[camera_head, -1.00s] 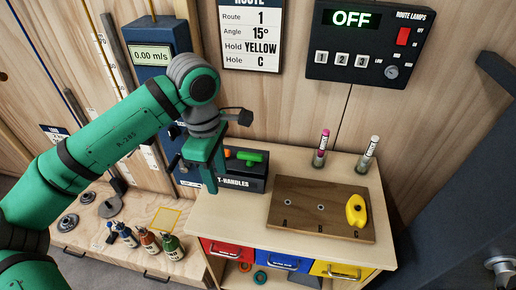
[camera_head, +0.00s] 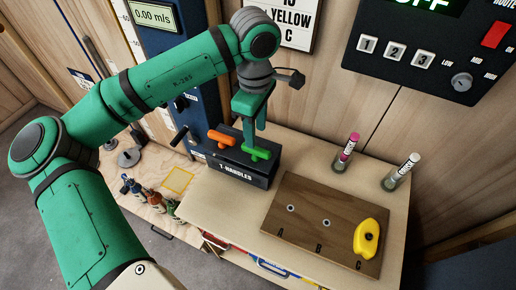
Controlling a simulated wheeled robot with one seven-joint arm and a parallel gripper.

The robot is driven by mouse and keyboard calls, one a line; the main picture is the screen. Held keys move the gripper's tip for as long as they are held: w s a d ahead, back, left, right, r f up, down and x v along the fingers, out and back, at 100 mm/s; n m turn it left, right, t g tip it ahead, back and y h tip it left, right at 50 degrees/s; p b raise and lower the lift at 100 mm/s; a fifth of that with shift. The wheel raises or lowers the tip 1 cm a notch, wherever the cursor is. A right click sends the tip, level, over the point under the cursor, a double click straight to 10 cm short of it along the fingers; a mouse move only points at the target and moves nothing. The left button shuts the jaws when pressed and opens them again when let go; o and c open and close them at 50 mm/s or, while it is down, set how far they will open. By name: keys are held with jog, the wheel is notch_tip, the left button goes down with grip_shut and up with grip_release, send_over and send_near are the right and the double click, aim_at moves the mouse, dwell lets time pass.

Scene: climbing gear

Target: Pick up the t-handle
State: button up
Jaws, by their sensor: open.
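A dark holder (camera_head: 232,174) labelled T-HANDLES stands at the left back of the wooden bench. It carries an orange t-handle (camera_head: 222,138) on the left and a green t-handle (camera_head: 256,153) on the right. My green gripper (camera_head: 255,141) points down at the green t-handle, with its fingertips at or just above the grip. It is open. I cannot tell whether the fingers touch the handle or stand on either side of it.
A brown board (camera_head: 298,225) with holes marked A, B and C lies on the bench, with a yellow hold (camera_head: 367,238) at C. A control box (camera_head: 430,50) hangs above.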

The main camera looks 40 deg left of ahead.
aim_at(256, 149)
notch_tip(256, 149, down, 2)
jog(key=shift+w+f, duration=0.1)
jog(key=f, duration=0.4)
jog(key=shift+s+d, duration=0.3)
jog(key=shift+s, duration=0.1)
jog(key=shift+f, duration=0.5)
grip_shut()
